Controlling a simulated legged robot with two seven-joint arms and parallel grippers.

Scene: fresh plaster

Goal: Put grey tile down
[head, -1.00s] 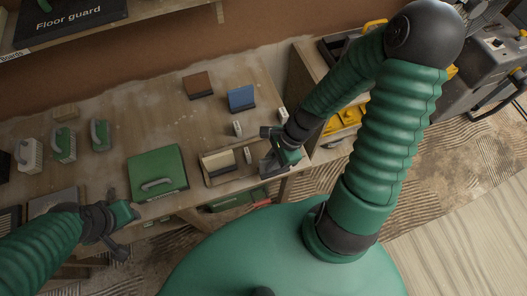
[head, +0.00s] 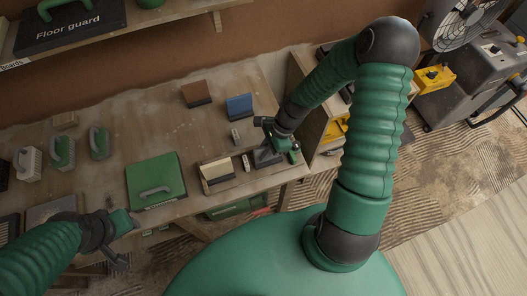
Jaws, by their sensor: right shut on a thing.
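A dark grey tile (head: 266,157) is at the right front of the workbench (head: 130,110). My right gripper (head: 278,148) is shut on it, partly hiding it. I cannot tell whether the tile's lower edge touches the bench top. My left gripper (head: 128,237) is low on the left, near the bench's front edge, away from the tile.
A tan tile (head: 215,174) stands left of the grey one. A brown tile (head: 196,94) and a blue tile (head: 240,106) sit farther back.

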